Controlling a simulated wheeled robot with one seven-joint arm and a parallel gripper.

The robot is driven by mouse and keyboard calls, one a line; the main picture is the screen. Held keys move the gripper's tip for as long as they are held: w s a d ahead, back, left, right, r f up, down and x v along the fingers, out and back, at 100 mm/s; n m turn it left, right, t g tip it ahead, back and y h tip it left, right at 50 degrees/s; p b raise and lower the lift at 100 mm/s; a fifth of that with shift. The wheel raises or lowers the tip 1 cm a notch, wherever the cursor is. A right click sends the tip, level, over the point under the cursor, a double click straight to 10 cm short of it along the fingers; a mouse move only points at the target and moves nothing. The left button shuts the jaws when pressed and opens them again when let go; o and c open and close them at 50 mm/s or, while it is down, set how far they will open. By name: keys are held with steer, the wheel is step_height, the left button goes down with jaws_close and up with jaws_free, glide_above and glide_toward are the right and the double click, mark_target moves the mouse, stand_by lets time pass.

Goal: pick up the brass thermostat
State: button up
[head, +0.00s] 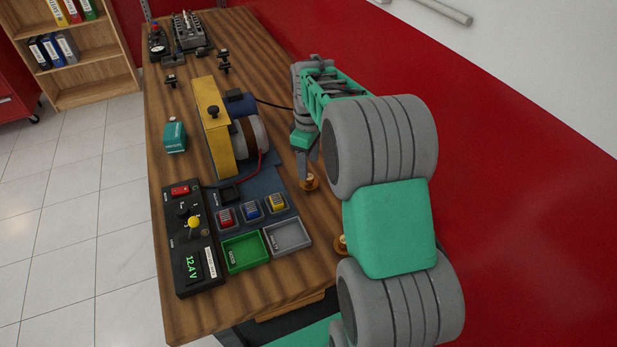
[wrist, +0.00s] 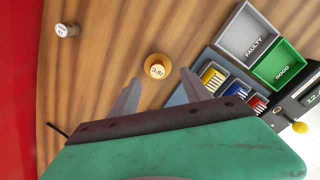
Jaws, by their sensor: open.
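A small round brass piece with a pale labelled top, which looks like the brass thermostat (head: 309,182), stands on the wooden bench right of the coloured blocks. In the wrist view the thermostat (wrist: 157,67) sits just beyond the gap between my fingertips, near its middle. My gripper (head: 304,165) points down over it; it also shows in the wrist view (wrist: 158,88), open and empty. The head view does not show clearly how much height separates the fingertips from the piece.
A second small piece (wrist: 66,30) stands nearer the red wall, partly hidden by my arm in the head view (head: 341,244). The grey FAULTY tray (wrist: 219,43) and green GOOD tray (wrist: 258,72) are close by. A yellow-plated motor unit (head: 213,140) stands left of my gripper.

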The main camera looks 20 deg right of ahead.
mark_target(309, 180)
steer(key=f+p, duration=0.1)
steer(key=f, duration=0.7)
steer(key=shift+w+d+p, duration=0.2)
steer(key=shift+p, duration=0.2)
steer(key=c, duration=1.1)
